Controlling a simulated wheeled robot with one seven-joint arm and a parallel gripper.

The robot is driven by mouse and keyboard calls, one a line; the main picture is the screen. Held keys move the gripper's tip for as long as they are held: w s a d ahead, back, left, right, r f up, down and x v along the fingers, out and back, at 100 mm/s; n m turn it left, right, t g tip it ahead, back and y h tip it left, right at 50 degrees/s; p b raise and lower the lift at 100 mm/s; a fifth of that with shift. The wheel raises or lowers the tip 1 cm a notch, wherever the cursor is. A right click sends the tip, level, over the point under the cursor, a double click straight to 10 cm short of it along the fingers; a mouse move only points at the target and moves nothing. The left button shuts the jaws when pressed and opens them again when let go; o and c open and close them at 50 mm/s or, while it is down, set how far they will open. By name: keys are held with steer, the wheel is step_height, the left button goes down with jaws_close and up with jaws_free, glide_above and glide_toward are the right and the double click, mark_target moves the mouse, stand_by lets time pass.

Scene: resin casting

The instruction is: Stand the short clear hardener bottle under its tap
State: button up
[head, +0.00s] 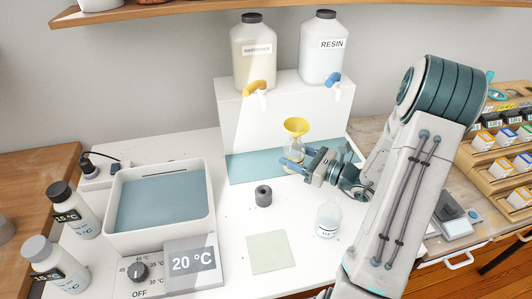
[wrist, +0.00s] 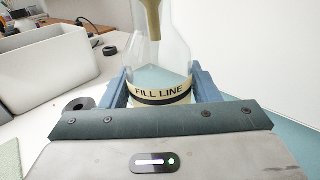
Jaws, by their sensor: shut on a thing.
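A short clear bottle (head: 294,151) with a yellow funnel (head: 296,126) in its neck is upright between the fingers of my gripper (head: 292,162). In the wrist view the bottle (wrist: 160,62) has a cream and black FILL LINE band, with a blue finger on each side. Its base is hidden, so I cannot tell whether it touches the mat. The hardener container (head: 254,55) stands on a white stand with a yellow tap (head: 257,87). The bottle is lower, right of that tap, between it and the blue tap (head: 333,79).
A blue-grey mat (head: 243,168) lies before the white stand (head: 233,118). The resin container (head: 321,52) stands beside the hardener. Another clear bottle (head: 328,220), a dark grey ring (head: 264,195) and a pale green square (head: 269,252) are nearer. A white basin (head: 208,215) is left.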

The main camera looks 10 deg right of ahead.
steer(key=x, duration=0.8)
steer(key=shift+w+a, duration=0.2)
steer(key=shift+w, duration=0.05)
steer(key=shift+w+a+f, duration=0.3)
steer(key=shift+a+f, duration=0.05)
steer(key=shift+f, duration=1.45)
steer(key=shift+f, duration=0.2)
steer(key=o, duration=1.2)
steer(key=shift+r, duration=0.1)
